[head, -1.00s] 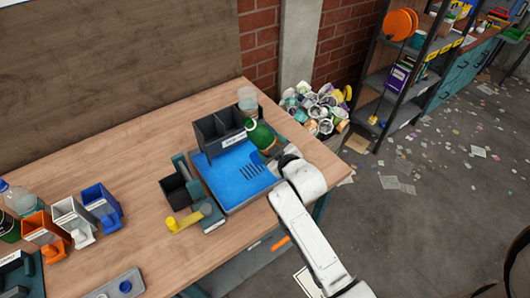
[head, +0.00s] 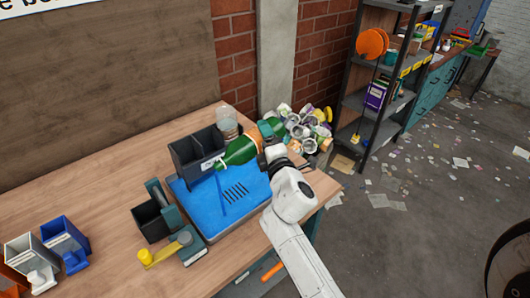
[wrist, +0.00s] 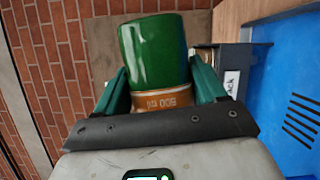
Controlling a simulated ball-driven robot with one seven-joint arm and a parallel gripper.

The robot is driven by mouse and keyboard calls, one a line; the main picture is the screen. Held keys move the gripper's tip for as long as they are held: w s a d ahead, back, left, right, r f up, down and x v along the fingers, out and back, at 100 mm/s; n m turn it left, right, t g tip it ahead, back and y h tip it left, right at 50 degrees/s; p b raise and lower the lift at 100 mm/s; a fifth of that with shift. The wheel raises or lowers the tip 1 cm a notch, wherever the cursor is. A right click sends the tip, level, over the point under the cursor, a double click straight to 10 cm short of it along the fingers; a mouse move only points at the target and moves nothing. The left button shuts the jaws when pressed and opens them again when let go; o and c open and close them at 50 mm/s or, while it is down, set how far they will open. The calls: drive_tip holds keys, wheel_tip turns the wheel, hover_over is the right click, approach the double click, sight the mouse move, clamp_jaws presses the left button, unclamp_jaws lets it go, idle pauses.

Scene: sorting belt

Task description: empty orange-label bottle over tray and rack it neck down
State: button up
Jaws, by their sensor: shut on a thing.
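The green bottle (head: 242,150) with an orange label (head: 261,137) is tilted past level in the head view. Its neck points left and slightly down above the blue tray (head: 240,205), near the rack. My gripper (head: 268,140) is shut around the bottle at its label. In the wrist view the bottle (wrist: 154,50) and its orange band sit between the teal fingers of my gripper (wrist: 160,80). The dark rack (head: 188,158), with two open compartments and a label on its front, stands behind the tray. I cannot tell whether anything is flowing out.
A clear container (head: 227,122) stands behind the rack. A small black bin (head: 150,220) and a yellow-knobbed lever (head: 146,256) are left of the tray. White (head: 32,260) and blue (head: 65,243) bins stand farther left. A heap of cans (head: 303,130) lies beyond the table.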

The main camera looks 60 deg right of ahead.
sight(259, 133)
drive_tip(key=r+n+t+b, duration=0.1)
drive_tip(key=n, duration=0.2)
drive_tip(key=a+r+n+t+b, duration=0.1)
drive_tip(key=r+n, duration=0.1)
drive_tip(key=a+r+n+t+b, duration=0.1)
drive_tip(key=n, duration=0.2)
drive_tip(key=shift+w+r+n+b, duration=0.3)
drive_tip(key=shift+r, duration=0.1)
drive_tip(key=a+n+t+y+b, duration=0.1)
drive_tip(key=n, duration=0.1)
drive_tip(key=a+n+t, duration=0.1)
drive_tip(key=n, duration=0.1)
drive_tip(key=w+a+r+n+t+y+b, duration=0.1)
drive_tip(key=n, duration=0.2)
drive_tip(key=shift+a+r+y+b, duration=0.1)
drive_tip(key=shift+a+y+b, duration=0.05)
drive_tip(key=shift+y+b, duration=0.2)
drive_tip(key=shift+w+a+r+n+t+y, duration=0.15)
drive_tip(key=shift+a+n+y, duration=0.25)
drive_tip(key=shift+n, duration=0.5)
drive_tip(key=shift+a+r+n+t+y, duration=0.25)
drive_tip(key=shift+a+r+n+y, duration=0.15)
drive_tip(key=shift+n, duration=0.5)
drive_tip(key=shift+w+a+r+n+t+y, duration=0.1)
drive_tip(key=shift+a+n+t+y, duration=0.25)
drive_tip(key=shift+n, duration=0.55)
